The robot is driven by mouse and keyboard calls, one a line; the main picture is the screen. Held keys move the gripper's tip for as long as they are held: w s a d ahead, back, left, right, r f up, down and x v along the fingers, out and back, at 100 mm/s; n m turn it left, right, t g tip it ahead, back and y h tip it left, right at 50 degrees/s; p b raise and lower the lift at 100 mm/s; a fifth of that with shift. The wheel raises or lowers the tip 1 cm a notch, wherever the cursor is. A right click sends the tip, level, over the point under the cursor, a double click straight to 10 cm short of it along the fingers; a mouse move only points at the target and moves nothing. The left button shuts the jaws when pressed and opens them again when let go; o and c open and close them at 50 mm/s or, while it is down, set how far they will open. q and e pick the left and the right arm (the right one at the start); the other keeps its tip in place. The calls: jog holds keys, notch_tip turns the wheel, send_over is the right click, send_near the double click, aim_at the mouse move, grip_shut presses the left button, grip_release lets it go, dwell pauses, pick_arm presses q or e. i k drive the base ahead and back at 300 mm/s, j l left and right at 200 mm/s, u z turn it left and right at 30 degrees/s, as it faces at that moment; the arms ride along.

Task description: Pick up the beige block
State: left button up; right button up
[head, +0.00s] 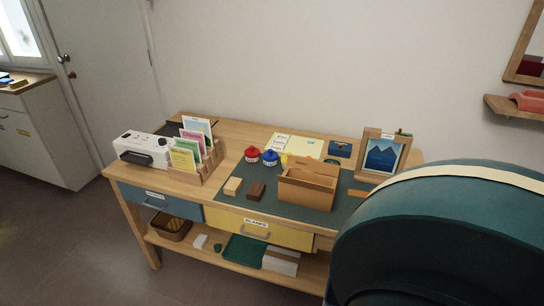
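The beige block (233,186) is a small pale block near the desk's front edge, at the left end of the dark green mat (321,214). A dark brown block (256,190) lies just to its right, with a small gap between them. Neither of my grippers shows in the head view, and nothing is touching the beige block.
A card rack (208,176) and white printer (140,146) stand left of the block. A wooden box (307,190), red and blue pots and a picture frame (384,156) stand to the right. A large teal chair back (440,240) blocks the right front.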

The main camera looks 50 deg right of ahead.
aim_at(232, 187)
jog(key=i+z, duration=0.15)
jog(key=z, duration=0.25)
jog(key=i+z, duration=0.1)
jog(key=z, duration=0.3)
jog(key=i+j+z, duration=0.1)
jog(key=z, duration=0.3)
jog(key=i+j+z, duration=0.15)
jog(key=z, duration=0.3)
jog(key=i+j+z, duration=0.15)
jog(key=z, duration=0.35)
jog(key=i+j+z, duration=0.3)
jog(key=z, duration=0.15)
